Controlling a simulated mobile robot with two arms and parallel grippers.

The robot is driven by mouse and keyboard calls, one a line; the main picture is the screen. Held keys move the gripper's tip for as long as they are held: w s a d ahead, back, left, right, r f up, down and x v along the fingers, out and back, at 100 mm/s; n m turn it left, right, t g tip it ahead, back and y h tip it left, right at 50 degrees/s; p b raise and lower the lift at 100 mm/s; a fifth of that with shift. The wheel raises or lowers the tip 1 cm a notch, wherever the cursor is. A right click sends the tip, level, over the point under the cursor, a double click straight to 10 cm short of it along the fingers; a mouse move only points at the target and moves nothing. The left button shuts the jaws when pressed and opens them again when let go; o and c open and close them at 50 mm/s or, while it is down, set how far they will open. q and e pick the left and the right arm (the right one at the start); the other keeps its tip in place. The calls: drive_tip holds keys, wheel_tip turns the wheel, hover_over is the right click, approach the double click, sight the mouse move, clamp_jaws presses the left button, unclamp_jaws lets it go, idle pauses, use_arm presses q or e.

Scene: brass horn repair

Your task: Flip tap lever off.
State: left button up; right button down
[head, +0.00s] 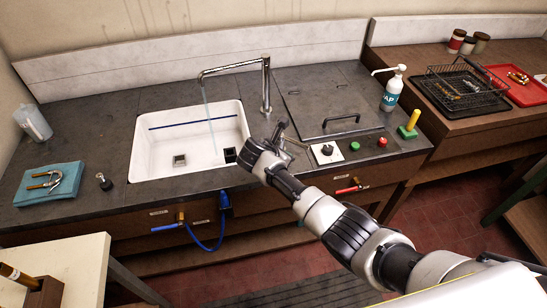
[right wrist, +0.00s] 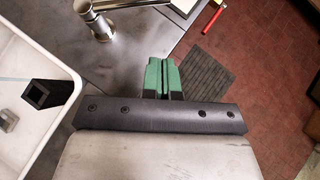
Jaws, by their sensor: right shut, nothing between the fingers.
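The chrome tap (head: 266,85) stands behind the white sink, and a thin stream of water (head: 209,108) falls from its spout. A small chrome lever fitting (head: 289,152) is on the counter right of the sink, partly behind my right gripper. It also shows in the right wrist view (right wrist: 101,30) as a round post with a thin arm. My right gripper (right wrist: 163,78) has its green fingers shut and empty, apart from the post in that view. In the head view its dark body is at the sink's right rim; the fingertips are hidden. My left gripper is not in view.
A black square tube (right wrist: 45,93) stands in the sink (head: 165,165). Right of the lever are a white plate with a black knob (head: 326,151), green and red buttons, a hatch handle (head: 341,120) and a soap bottle (head: 392,90). A red-handled valve (head: 351,188) juts from the counter front.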

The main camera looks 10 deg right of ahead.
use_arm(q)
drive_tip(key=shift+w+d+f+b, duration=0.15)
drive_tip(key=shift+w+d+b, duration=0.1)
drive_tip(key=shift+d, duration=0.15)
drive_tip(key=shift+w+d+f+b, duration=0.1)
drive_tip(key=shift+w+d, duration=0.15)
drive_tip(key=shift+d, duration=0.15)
use_arm(e)
drive_tip(key=s+r, duration=0.1)
drive_tip(key=s+a+r, duration=0.2)
drive_tip(key=r, duration=0.1)
drive_tip(key=shift+a+r, duration=0.1)
drive_tip(key=shift+a, duration=0.05)
